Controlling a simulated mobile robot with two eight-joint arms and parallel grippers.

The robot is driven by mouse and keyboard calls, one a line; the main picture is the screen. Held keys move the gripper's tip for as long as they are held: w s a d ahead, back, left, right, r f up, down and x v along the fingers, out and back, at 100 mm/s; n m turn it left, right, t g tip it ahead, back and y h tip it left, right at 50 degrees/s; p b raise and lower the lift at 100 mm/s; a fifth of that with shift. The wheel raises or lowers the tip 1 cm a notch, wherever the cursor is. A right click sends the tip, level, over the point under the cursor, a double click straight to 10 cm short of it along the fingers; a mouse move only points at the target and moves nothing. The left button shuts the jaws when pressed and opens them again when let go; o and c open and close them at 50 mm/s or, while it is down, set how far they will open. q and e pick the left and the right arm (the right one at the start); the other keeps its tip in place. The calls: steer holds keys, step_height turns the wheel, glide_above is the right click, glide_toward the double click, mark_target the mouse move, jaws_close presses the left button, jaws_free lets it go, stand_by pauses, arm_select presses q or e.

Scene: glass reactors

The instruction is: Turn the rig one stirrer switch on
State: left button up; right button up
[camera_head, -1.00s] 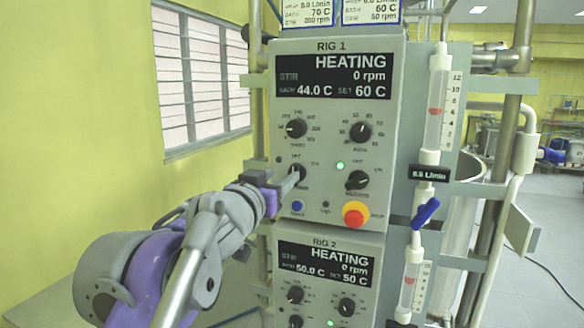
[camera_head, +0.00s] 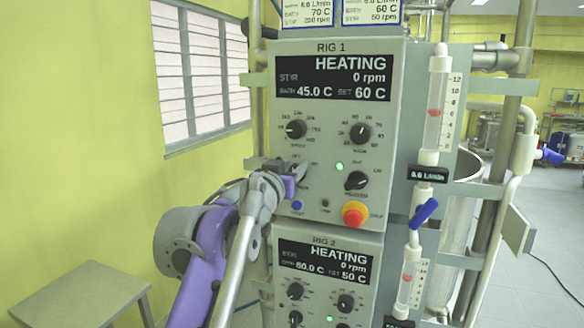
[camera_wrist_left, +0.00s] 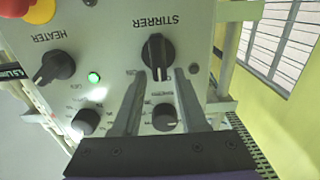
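The rig one panel (camera_head: 390,200) is grey, with a display (camera_head: 340,78) reading HEATING and STIR 0 rpm. The black stirrer switch (camera_wrist_left: 157,50) shows in the left wrist view, its white mark pointing toward the picture's bottom. My left gripper (camera_wrist_left: 162,73) is open, its two fingertips close to the switch with a clear gap between them. Whether they touch it I cannot tell. In the head view my left gripper (camera_head: 302,172) is at the panel's left side and largely covers the switch. My right gripper is not in view.
The heater switch (camera_head: 356,180), a green lamp (camera_head: 339,167) and a red stop button (camera_head: 355,214) sit right of the gripper. Two dials, including the speed dial (camera_head: 296,129), are above. The rig two panel (camera_head: 325,262) is below. Flow tubes (camera_head: 437,105) stand at right.

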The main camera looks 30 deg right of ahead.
arm_select(q)
jaws_close()
steer(key=shift+f, duration=0.1)
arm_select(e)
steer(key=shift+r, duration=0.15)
arm_select(q)
steer(key=shift+s+d+f+m+p, duration=0.25)
steer(key=shift+m+p, duration=0.8)
steer(key=shift+m, duration=0.9)
steer(key=shift+s+d+f+m+p, duration=0.15)
steer(key=shift+s+m+p, duration=0.15)
steer(key=shift+m+p, duration=1.25)
steer(key=shift+s+d+f+m+p, duration=0.25)
steer(key=shift+m+p, duration=0.3)
steer(key=shift+m, duration=1.85)
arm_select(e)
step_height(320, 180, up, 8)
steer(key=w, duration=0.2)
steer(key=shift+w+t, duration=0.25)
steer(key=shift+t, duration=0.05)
